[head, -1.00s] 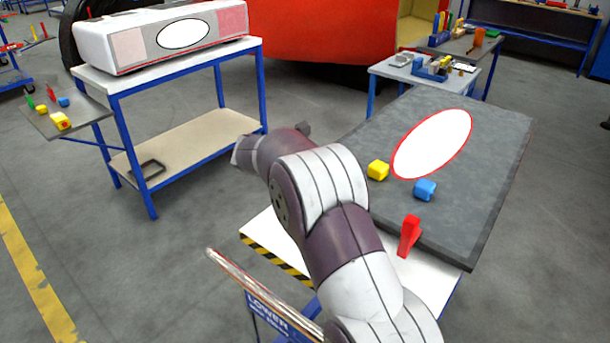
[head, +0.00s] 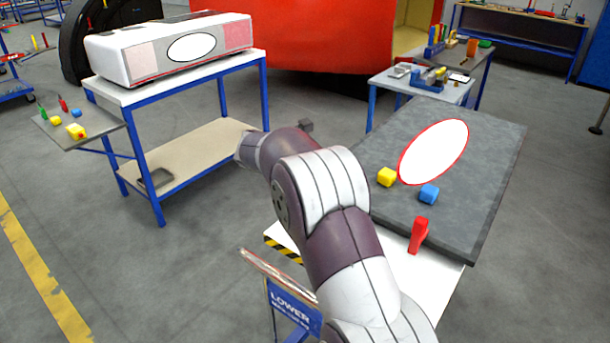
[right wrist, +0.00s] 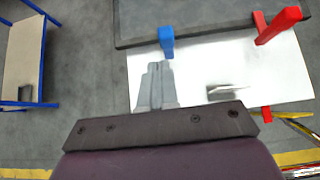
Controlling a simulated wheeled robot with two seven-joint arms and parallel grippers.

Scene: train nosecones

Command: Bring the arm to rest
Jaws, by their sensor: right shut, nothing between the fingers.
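My right arm (head: 335,225) reaches forward from the bottom of the head view, beside the white table with the dark grey board. Its gripper is mostly hidden behind the arm there. In the right wrist view the right gripper (right wrist: 157,68) has its grey fingers together with nothing between them. The fingers appear over the white table top (right wrist: 200,70). A blue clamp-like piece (right wrist: 166,40) shows just beyond the fingertips; I cannot tell the gap. A red one (right wrist: 278,25) is to the right. My left gripper is not in view.
A blue-legged table (head: 155,170) holds a white nosecone (head: 165,45) at left.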

